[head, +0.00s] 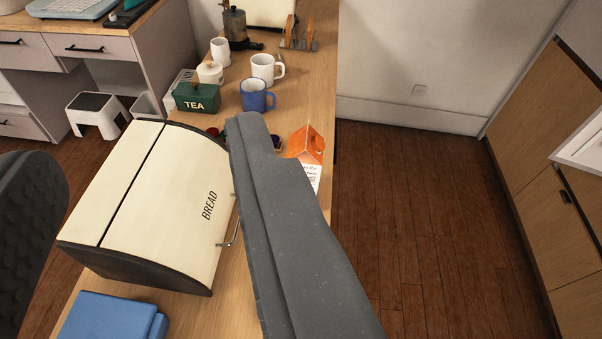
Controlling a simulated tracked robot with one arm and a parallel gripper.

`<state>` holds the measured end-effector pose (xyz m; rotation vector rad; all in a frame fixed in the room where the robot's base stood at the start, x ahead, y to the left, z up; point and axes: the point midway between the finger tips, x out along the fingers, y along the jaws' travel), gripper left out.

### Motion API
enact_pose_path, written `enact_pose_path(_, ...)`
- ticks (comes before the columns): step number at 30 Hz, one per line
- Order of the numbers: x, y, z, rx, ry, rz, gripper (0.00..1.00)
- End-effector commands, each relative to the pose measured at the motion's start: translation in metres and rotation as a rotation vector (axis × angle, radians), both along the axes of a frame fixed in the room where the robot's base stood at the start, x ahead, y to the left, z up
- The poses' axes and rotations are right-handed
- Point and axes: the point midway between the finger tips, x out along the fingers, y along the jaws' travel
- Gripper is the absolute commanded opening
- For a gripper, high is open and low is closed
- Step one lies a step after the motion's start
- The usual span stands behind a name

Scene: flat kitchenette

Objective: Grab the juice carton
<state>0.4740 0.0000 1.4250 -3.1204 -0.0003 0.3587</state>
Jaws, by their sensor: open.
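The juice carton (307,146) stands near the right edge of the wooden counter. Its orange gabled top and a strip of its white side show; the rest is hidden behind my gripper's right finger. My gripper (145,140) is open, with its grey fingers wide apart. The dark left finger shows at the left edge of the picture, and the right finger runs up through the middle. The carton appears just right of the right finger's tip, outside the space between the fingers. I cannot tell whether finger and carton touch.
A cream bread box (165,205) fills the counter between the fingers in the picture. A green tea box (196,98), a blue mug (257,96) and a white mug (266,69) stand farther back. A blue object (105,318) lies in front. Open floor (420,210) is at right.

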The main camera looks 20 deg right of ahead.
Motion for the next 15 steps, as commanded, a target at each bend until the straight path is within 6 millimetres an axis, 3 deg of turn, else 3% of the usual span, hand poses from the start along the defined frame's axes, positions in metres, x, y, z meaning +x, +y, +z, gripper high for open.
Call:
enact_pose_path(1, 0.001, 0.000, 0.000, 0.007, -0.001, 0.001, 0.59)
enact_pose_path(4, 0.008, 0.003, 0.002, 0.083, -0.018, 0.016, 0.86)
enact_pose_path(5, 0.012, 0.003, 0.002, 0.127, -0.027, 0.024, 0.89)
enact_pose_path(8, 0.032, 0.004, 0.004, 0.354, -0.062, 0.054, 0.89)
enact_pose_path(11, 0.058, 0.003, 0.005, 0.682, -0.100, 0.073, 0.89)
enact_pose_path(15, 0.097, -0.015, -0.002, 1.198, -0.143, 0.051, 0.89)
